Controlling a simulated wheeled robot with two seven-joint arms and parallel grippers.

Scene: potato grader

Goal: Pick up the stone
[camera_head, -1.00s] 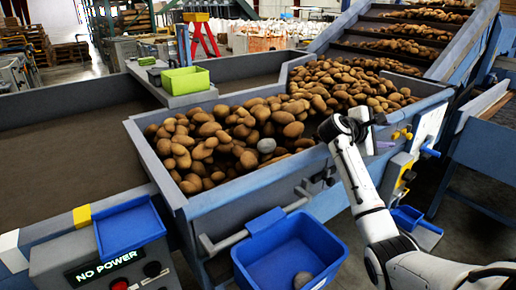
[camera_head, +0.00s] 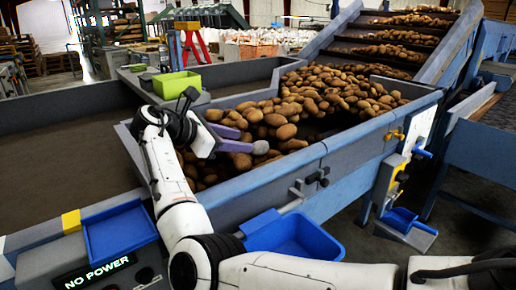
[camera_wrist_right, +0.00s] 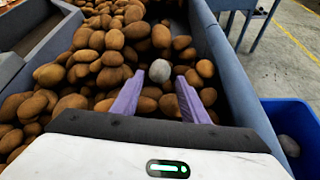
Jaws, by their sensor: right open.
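A smooth grey stone (camera_head: 260,148) lies among the brown potatoes in the hopper. In the right wrist view the stone (camera_wrist_right: 160,70) shows just beyond and between the purple fingertips. My right gripper (camera_head: 246,140) is over the potato pile with its fingers spread, pointing at the stone. The right wrist view shows the open gripper (camera_wrist_right: 160,82) with nothing clamped in it; I cannot tell whether a fingertip touches the stone. My left gripper is not in view.
The hopper's blue-grey wall (camera_head: 275,175) runs along the near side. A blue bin (camera_head: 297,236) hangs outside it; in the right wrist view a grey stone (camera_wrist_right: 289,146) lies in the bin. A green box (camera_head: 181,83) stands on the far ledge.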

